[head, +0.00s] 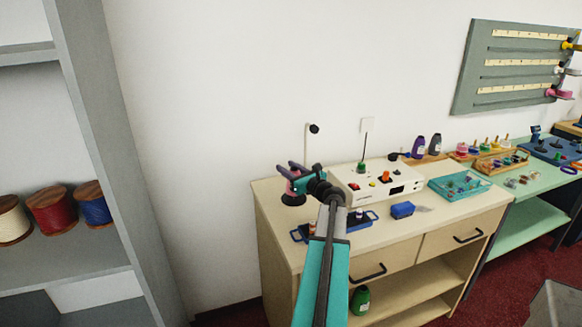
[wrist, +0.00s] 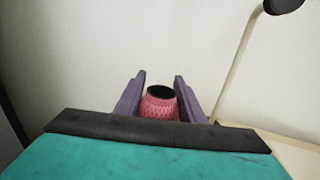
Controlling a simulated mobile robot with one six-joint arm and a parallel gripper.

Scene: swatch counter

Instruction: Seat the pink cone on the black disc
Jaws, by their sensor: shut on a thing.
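The pink cone (wrist: 160,104) sits between the two purple fingers of my gripper (wrist: 159,82) in the wrist view, its dark open top facing up. It looks upright, with a textured pink side; its lower part is hidden by my gripper's body. In the head view my gripper (head: 287,168) is over the back left of the counter, shut on the cone, which is mostly hidden there. A black disc (head: 293,199) shows just below my gripper at the counter's left end. I cannot tell how large the gap between cone and disc is.
A white control box (head: 376,181) stands right of my gripper, with a thin upright rod. A bent lamp-like stalk (wrist: 241,62) rises close by on the right.

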